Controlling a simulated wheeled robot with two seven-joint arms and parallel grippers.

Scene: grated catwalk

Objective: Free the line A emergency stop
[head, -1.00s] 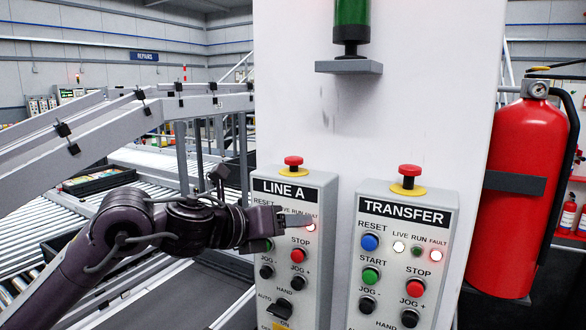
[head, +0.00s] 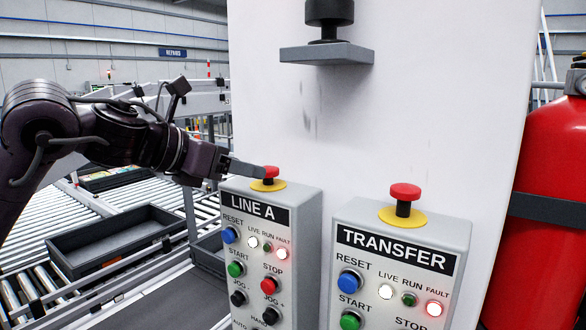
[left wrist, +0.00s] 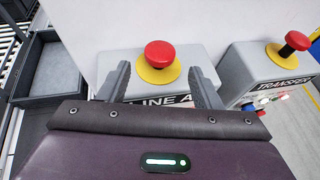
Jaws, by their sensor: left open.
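The line A emergency stop (head: 271,173) is a red mushroom button on a yellow disc, on top of the grey LINE A box (head: 308,215). In the left wrist view the red button (left wrist: 160,54) stands between and just beyond the fingertips. My left gripper (left wrist: 163,75) is open, one finger on each side, with no visible contact. In the head view the left gripper (head: 254,170) comes from the left, level with the button, and a finger overlaps part of it. The button sits low on its disc, lower than the TRANSFER one. My right gripper is not in view.
The TRANSFER box (head: 458,225) stands to the right with its own raised red stop (head: 404,198). A grey shelf (head: 326,52) juts from the white column above. A fire extinguisher (head: 555,150) hangs at right. A grey tray (head: 115,240) lies on the rollers at left.

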